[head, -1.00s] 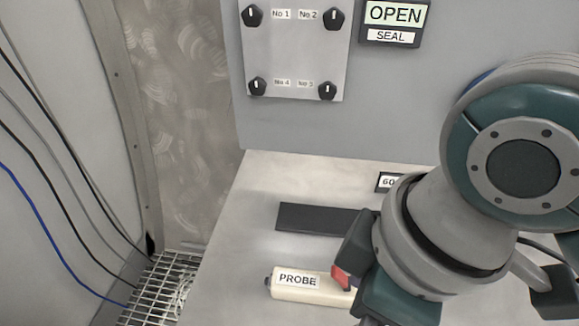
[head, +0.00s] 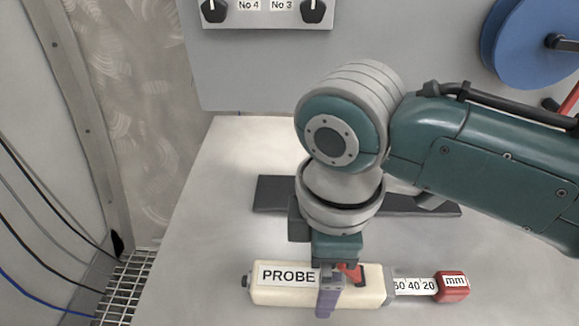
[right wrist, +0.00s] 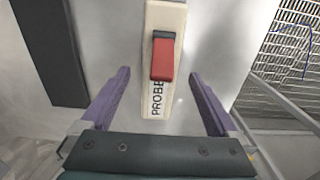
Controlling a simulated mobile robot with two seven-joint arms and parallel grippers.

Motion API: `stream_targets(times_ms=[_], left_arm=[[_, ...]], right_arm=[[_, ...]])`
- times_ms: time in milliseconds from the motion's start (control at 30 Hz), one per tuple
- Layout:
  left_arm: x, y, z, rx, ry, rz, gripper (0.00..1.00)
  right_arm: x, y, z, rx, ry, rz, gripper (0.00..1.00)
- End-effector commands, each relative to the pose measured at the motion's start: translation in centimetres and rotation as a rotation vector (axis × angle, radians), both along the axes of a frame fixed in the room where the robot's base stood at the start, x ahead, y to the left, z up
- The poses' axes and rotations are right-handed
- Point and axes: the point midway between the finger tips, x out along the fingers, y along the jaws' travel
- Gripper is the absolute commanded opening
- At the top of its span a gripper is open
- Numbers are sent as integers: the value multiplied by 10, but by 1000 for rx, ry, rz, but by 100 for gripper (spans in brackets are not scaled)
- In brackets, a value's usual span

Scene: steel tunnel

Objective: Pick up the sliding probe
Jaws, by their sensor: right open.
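The sliding probe (head: 268,292) lies flat on the pale bench. It has a cream body with a PROBE label, a scale strip at its right and a red end block (head: 453,287) marked mm. My right gripper (head: 334,290) points down at the body's middle, beside a red slider (head: 354,273). A purple finger shows in front of the body. In the right wrist view, my open right gripper (right wrist: 159,75) has one finger on each side of the probe (right wrist: 163,17), with gaps. I cannot tell how far down the fingers reach. My left gripper is not in view.
A dark flat strip (head: 272,194) lies behind the probe, partly hidden by my right arm. A wall panel with knobs (head: 266,12) and a blue reel (head: 533,42) are at the back. A wire grating (head: 122,289) is at the left. The bench left of the probe is clear.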

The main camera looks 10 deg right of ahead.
Motion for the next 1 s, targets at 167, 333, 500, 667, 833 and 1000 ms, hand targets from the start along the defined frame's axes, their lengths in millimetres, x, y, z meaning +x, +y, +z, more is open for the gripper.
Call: stream_targets(times_ms=[167,333,500,667,833,1000], left_arm=[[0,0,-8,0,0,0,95],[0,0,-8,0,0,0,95],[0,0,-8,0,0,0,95],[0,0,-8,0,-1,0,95],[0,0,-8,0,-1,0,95],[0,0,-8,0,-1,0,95]], right_arm=[[-1,-1,-28,0,2,0,95],[-1,-1,-32,1,0,1,95],[-1,-1,-32,1,0,0,89],[-1,-1,-31,1,0,0,71],[-1,-1,-31,0,0,0,52],[-1,-1,-31,0,0,0,33]])
